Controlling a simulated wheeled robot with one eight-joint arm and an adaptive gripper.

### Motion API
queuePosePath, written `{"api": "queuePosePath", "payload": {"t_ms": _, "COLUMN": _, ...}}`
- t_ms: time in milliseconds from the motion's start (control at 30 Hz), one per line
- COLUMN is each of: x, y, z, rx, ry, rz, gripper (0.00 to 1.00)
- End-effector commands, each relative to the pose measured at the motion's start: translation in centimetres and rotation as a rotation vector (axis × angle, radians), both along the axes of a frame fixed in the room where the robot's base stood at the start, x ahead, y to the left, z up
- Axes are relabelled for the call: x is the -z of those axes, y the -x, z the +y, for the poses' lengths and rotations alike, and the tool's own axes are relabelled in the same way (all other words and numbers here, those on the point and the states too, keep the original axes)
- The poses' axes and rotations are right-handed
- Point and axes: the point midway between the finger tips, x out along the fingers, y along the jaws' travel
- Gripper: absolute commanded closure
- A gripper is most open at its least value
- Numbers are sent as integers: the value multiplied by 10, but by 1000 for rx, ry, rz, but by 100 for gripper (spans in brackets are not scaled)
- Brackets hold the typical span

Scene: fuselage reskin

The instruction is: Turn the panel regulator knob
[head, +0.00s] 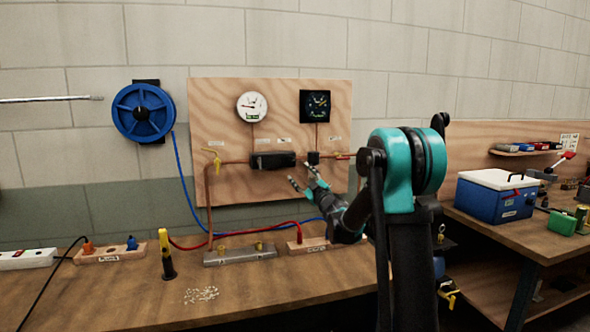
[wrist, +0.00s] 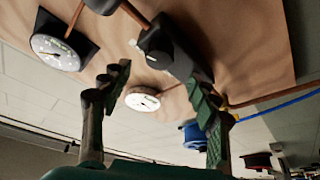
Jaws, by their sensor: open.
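A plywood panel (head: 230,100) on the wall carries a copper pipe line with a long black unit (head: 272,160) and a smaller black block (head: 314,158). The labels are too small to read, so I cannot tell for sure which part is the regulator knob. In the wrist view the black unit (wrist: 160,48) shows a rounded end, partly behind one finger. My gripper (head: 302,176) is open and empty, just below and in front of these parts. In the wrist view its fingers (wrist: 160,82) are spread apart, and no contact shows.
A white gauge (head: 252,106) and a black gauge (head: 314,105) sit above the pipe. A blue hose reel (head: 142,112) hangs at left. The bench (head: 140,290) holds a yellow-black tool (head: 166,256) and a grey block (head: 240,255). A blue cooler (head: 495,197) stands at right.

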Motion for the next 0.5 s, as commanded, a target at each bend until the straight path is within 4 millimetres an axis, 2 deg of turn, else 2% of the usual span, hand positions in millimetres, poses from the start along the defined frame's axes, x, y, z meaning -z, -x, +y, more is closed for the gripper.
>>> {"api": "queuePosePath", "payload": {"t_ms": 200, "x": 10, "y": 26, "z": -15, "rx": 0, "ry": 0, "rz": 0, "gripper": 39}}
{"api": "queuePosePath", "payload": {"t_ms": 500, "x": 13, "y": 33, "z": -19, "rx": 0, "ry": -1, "rz": 0, "gripper": 39}}
